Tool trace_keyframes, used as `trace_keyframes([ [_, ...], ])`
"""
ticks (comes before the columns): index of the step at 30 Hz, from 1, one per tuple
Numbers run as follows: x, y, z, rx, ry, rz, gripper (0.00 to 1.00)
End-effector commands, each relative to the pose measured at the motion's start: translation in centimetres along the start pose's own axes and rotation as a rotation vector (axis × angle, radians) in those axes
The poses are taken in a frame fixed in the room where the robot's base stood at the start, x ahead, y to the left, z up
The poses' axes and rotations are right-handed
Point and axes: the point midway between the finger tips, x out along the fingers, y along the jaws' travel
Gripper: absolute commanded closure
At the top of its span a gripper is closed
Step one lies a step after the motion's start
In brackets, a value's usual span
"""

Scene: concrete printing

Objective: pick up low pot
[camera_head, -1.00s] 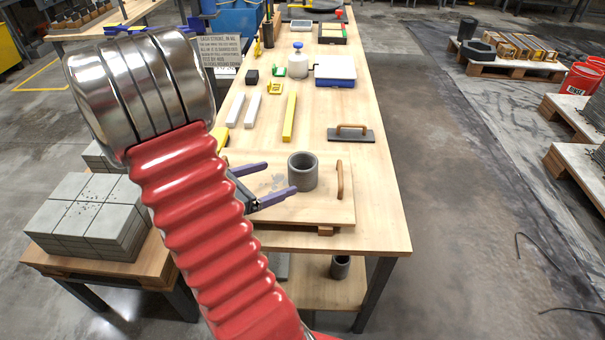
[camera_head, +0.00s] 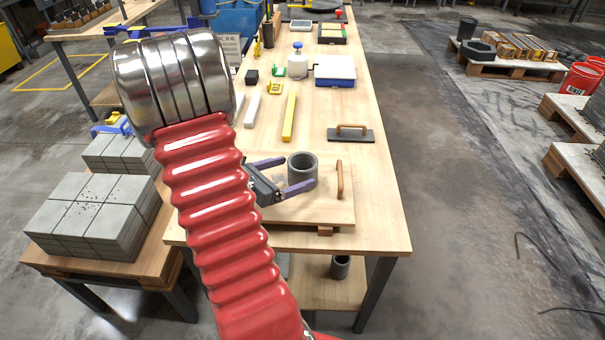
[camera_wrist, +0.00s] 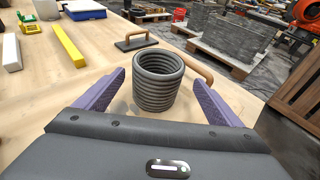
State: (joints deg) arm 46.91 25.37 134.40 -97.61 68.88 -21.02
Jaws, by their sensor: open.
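The low pot (camera_head: 303,168) is a short, round, dark grey pot with ribbed layers and an open top. It stands upright on a wooden board (camera_head: 330,211) at the near end of the long workbench. My gripper (camera_head: 290,176) is open, its two purple fingers on either side of the pot's near part. In the wrist view the pot (camera_wrist: 158,84) stands between and just ahead of the fingertips of my gripper (camera_wrist: 160,82), with gaps on both sides. My red arm hides part of the bench to the left.
A wooden handle (camera_head: 340,180) stands on the board just right of the pot. A float with a wooden grip (camera_head: 351,133) and a yellow bar (camera_head: 289,117) lie farther back. Another small pot (camera_head: 340,266) is on the lower shelf. The bench's right edge is close.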

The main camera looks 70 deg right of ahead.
Motion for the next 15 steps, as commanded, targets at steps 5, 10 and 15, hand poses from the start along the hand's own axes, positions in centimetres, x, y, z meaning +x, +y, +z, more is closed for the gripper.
trace_keyframes([
  [5,1.1,0.1,0.2,0.001,0.000,-0.002,0.11],
  [10,3.2,0.2,0.5,0.001,0.000,-0.004,0.11],
  [15,4.8,0.3,0.5,0.001,0.000,-0.002,0.11],
])
